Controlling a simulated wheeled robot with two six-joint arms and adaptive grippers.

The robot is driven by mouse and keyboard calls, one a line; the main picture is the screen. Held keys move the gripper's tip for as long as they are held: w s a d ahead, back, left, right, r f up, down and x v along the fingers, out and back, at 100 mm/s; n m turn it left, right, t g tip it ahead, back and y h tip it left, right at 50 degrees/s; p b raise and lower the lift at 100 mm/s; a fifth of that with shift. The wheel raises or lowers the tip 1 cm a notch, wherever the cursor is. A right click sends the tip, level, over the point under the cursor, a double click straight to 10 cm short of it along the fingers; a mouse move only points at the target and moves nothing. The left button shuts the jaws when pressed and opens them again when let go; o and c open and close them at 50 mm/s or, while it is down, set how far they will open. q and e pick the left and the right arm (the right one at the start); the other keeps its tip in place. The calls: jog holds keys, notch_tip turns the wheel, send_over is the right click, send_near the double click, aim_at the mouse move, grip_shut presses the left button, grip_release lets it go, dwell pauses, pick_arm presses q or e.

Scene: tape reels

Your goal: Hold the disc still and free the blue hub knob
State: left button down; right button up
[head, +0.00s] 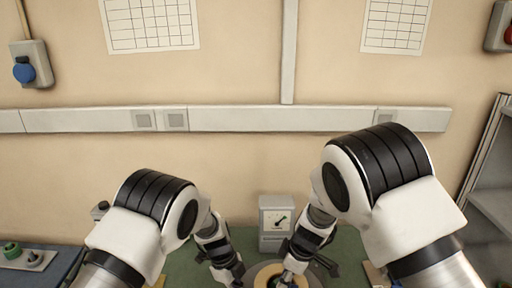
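A tan disc (262,271) lies on the green table at the bottom edge of the head view, partly cut off. A small bit of green shows at its middle. The blue hub knob is not visible; my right gripper covers much of the disc's middle. My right gripper (289,277) points down over the hub area, and whether it touches anything is hidden. My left gripper (236,275) points down beside the disc's left edge. I cannot tell whether it touches the rim. The fingers of both are too small and hidden to read.
A grey box with a dial (276,222) stands behind the disc on the green table (345,247). A plate with a green knob (12,250) lies at the far left. A grey shelf (490,205) stands at right. A wall box with a blue round part (24,72) hangs upper left.

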pick_arm(q)
jog(key=shift+f, duration=0.1)
pick_arm(e)
jog(key=n, duration=0.3)
jog(key=n+g, duration=0.1)
jog(key=n, duration=0.2)
jog(key=shift+w+n+g, duration=0.2)
jog(key=shift+n+g, duration=0.1)
jog(key=n+g, duration=0.1)
jog(key=n, duration=0.3)
jog(key=shift+n, duration=0.3)
jog(key=n, duration=0.3)
jog(key=shift+s+f+g+h, duration=0.1)
jog(key=shift+g+h, duration=0.3)
pick_arm(q)
jog(key=shift+a+f, duration=0.1)
pick_arm(e)
jog(key=n+h, duration=0.1)
jog(key=n, duration=0.4)
jog(key=shift+s+f+n+g, duration=0.1)
jog(key=shift+n+g, duration=0.3)
jog(key=shift+n, duration=0.1)
